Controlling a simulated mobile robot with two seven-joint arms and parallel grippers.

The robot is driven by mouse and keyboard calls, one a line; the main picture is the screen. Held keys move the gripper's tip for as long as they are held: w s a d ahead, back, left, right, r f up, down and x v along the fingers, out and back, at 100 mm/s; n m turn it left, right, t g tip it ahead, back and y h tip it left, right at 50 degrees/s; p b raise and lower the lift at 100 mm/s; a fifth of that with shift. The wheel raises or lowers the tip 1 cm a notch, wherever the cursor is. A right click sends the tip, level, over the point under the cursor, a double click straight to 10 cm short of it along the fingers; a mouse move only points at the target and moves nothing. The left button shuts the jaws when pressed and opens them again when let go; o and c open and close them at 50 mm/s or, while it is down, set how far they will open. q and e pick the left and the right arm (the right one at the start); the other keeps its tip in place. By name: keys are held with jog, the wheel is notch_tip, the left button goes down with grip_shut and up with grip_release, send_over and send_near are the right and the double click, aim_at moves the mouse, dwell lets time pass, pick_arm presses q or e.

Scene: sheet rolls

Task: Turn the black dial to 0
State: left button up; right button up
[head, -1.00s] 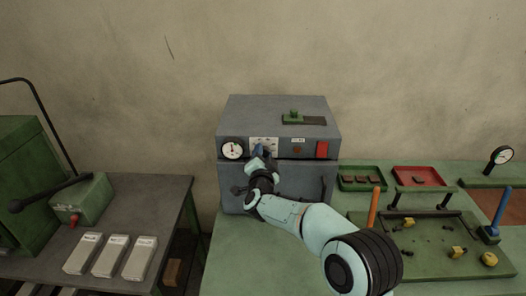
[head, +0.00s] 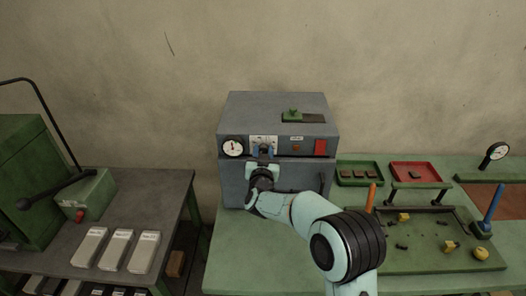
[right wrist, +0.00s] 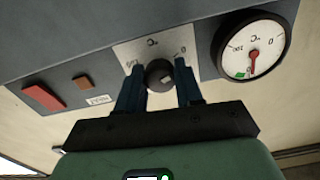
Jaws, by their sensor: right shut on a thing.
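The black dial (right wrist: 159,74) sits on a pale scale plate (right wrist: 155,47) marked °C on the front of the grey oven (head: 235,178). The right wrist view shows the panel upside down. My right gripper (right wrist: 159,88) is shut on the dial, with one blue finger on each side. A pale mark shows on the dial's lower right in that view; I cannot tell exactly which number it meets. In the head view the right gripper (head: 263,152) covers most of the dial, and the plate (head: 264,139) shows above it. My left gripper is not in view.
A round gauge (head: 233,147) is beside the plate. A small brown-orange lamp (head: 296,147) and red switch (head: 320,147) are on its other side. A green part (head: 292,115) lies on the oven. Green (head: 358,164) and red (head: 415,163) trays stand to the right.

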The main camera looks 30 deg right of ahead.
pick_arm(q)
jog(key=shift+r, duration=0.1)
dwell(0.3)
pick_arm(e)
jog(key=o, duration=1)
jog(key=shift+o, duration=0.2)
pick_arm(q)
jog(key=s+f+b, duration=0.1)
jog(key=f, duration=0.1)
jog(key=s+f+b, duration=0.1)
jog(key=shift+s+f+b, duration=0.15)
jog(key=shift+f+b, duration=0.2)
jog(key=shift+b, duration=0.05)
pick_arm(e)
jog(key=v, duration=1.3)
jog(key=shift+a, duration=0.2)
jog(key=shift+s+f, duration=0.1)
